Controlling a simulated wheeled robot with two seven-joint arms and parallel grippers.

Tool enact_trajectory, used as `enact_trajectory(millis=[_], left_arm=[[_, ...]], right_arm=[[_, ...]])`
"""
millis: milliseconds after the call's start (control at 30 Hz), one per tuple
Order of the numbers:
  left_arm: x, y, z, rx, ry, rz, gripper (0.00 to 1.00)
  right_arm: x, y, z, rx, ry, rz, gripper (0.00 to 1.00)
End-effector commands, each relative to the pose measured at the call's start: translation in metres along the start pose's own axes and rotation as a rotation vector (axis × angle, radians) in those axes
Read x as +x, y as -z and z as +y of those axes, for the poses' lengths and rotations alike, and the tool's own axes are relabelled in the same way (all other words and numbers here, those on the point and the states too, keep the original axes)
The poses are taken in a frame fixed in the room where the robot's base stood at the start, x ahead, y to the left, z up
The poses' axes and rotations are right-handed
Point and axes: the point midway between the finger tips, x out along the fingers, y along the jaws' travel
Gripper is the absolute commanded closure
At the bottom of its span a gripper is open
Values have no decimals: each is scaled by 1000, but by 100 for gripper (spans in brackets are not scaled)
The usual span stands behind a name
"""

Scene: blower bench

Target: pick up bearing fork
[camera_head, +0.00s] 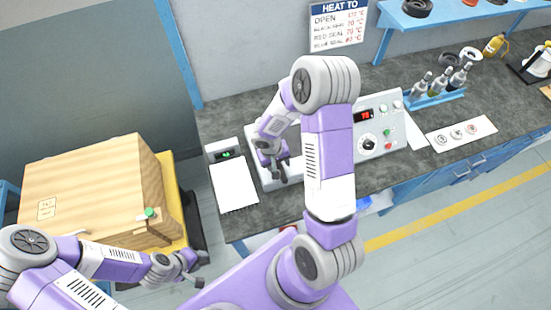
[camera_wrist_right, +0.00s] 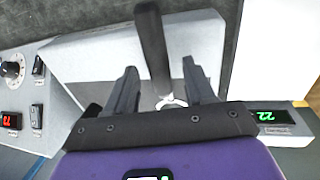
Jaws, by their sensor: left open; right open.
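What looks like the bearing fork (camera_wrist_right: 152,45) has a long black handle and a small silvery end, seen in the right wrist view. Its handle rises between and beyond the fingers of my right gripper (camera_wrist_right: 160,92), which are apart on either side. I see no finger touching it. In the head view my right gripper (camera_head: 275,170) is over the left part of the grey bench machine, and the arm hides much of that machine. I cannot clearly make out the fork there. My left gripper (camera_head: 192,276) is open and empty, low beside the wooden crate, away from the bench.
The machine's control panel (camera_head: 378,135) has a red display. A small unit with a green display (camera_head: 226,154) and a white sheet (camera_head: 234,185) lie left of it. A wooden crate (camera_head: 90,185) stands at left. Bottles (camera_head: 440,82) stand in a blue rack at right.

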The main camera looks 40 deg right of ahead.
Motion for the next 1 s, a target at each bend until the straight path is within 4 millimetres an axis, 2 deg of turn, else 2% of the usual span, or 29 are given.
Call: enact_trajectory(millis=[167,533,867,1000], left_arm=[[0,0,0,0,0,0,57],[0,0,0,0,0,0,57],[0,0,0,0,0,0,57],[-3,0,1,0,0,0,57]], right_arm=[[0,0,0,1,0,1,46],[0,0,0,0,0,1,100],[-2,1,0,1,1,3,100],[-17,2,3,2,2,7,100]])
